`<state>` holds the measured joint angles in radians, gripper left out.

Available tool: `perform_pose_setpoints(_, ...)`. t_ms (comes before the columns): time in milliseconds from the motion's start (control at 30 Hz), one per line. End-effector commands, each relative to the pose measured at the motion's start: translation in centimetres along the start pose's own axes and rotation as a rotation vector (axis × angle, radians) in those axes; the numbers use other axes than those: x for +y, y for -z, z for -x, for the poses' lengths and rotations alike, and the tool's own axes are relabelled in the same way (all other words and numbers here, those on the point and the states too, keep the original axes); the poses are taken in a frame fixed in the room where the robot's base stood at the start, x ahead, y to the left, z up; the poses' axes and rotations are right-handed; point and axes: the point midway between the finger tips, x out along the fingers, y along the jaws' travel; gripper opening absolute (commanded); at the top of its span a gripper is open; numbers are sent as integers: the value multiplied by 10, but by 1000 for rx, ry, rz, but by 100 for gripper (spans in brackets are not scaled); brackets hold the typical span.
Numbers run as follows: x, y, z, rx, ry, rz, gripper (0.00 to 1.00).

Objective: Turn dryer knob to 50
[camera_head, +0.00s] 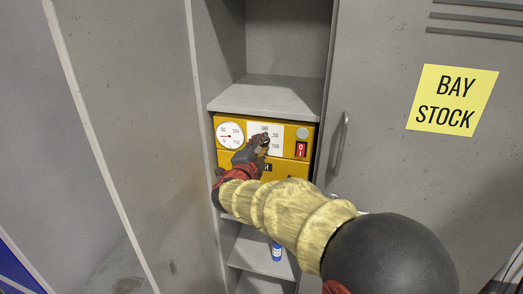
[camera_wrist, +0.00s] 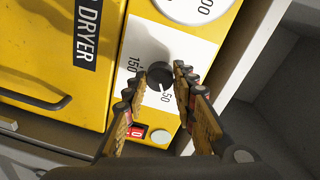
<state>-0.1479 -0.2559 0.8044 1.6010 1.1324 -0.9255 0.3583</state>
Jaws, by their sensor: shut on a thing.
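The yellow dryer (camera_head: 235,158) sits on a shelf inside an open locker. Its dark round knob (camera_wrist: 158,77) is on a white scale plate (camera_head: 276,146) with printed numbers. In the wrist view, 50 is printed near my fingertips and what looks like 150 is to the left. My gripper (camera_wrist: 170,74) is shut on the knob, with one finger on each side of it. In the head view my gripper (camera_head: 262,142) covers most of the knob. I cannot clearly tell which mark its pointer faces.
A round white gauge (camera_head: 230,135) is left of the scale plate. A red switch (camera_head: 301,149) and a round pale button (camera_head: 303,132) are at the right. Locker walls stand close on both sides. A blue bottle (camera_head: 277,251) is on a lower shelf.

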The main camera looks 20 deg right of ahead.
Motion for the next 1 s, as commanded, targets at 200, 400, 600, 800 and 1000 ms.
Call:
perform_pose_setpoints(200,0,0,0,-1,-1,-24,2)
perform_pose_setpoints(400,0,0,0,-1,-1,-25,2)
perform_pose_setpoints(600,0,0,0,-1,-1,-25,30)
perform_pose_setpoints(800,0,0,0,-1,-1,-24,42)
perform_pose_setpoints(1000,0,0,0,-1,-1,-24,46)
